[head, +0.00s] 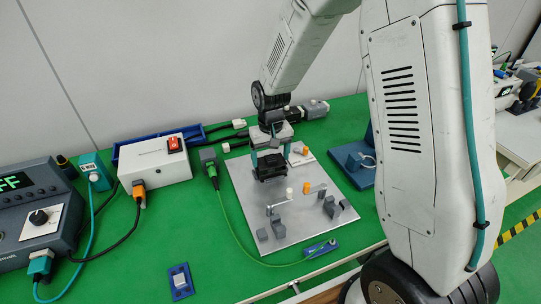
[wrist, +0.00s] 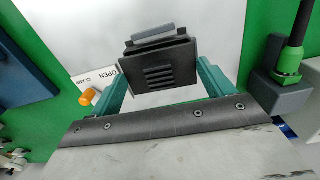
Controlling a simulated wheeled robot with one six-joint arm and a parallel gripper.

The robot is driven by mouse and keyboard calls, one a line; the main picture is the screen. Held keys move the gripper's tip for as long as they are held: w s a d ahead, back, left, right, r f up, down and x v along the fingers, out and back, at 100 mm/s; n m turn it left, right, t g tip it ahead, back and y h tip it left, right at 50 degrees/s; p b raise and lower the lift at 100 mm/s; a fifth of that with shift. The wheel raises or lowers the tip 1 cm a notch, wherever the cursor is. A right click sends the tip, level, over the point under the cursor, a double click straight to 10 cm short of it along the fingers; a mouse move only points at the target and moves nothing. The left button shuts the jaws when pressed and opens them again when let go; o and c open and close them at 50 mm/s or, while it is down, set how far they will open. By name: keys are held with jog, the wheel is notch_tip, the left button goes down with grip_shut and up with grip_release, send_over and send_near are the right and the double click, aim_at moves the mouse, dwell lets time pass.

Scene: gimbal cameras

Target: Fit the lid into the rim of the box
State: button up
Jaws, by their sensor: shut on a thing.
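My gripper (head: 270,168) is over the back left part of the metal plate, its teal fingers pointing down. A dark slotted part, which I take to be the lid (wrist: 158,72), sits between the fingers in the wrist view, and my gripper (wrist: 162,77) is shut on it. The same dark part (head: 271,173) shows below the fingers in the head view. A grey bar (wrist: 160,35) lies along its far edge. I cannot clearly make out the box or its rim, nor tell whether the dark part touches anything beneath.
The metal plate (head: 245,190) carries several grey blocks (head: 281,227), a white peg (head: 290,192) and orange-tipped clamps (head: 306,187). A white box with a red switch (head: 155,163) and a green-plugged connector (head: 210,165) stand left. A thin green cable crosses the front. The green front left is mostly clear.

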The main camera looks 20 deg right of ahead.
aim_at(271, 158)
jog(key=shift+f, duration=0.85)
dwell(0.7)
jog(key=o, duration=0.9)
jog(key=shift+r, duration=0.1)
notch_tip(271, 158, up, 8)
jog(key=shift+f, duration=0.2)
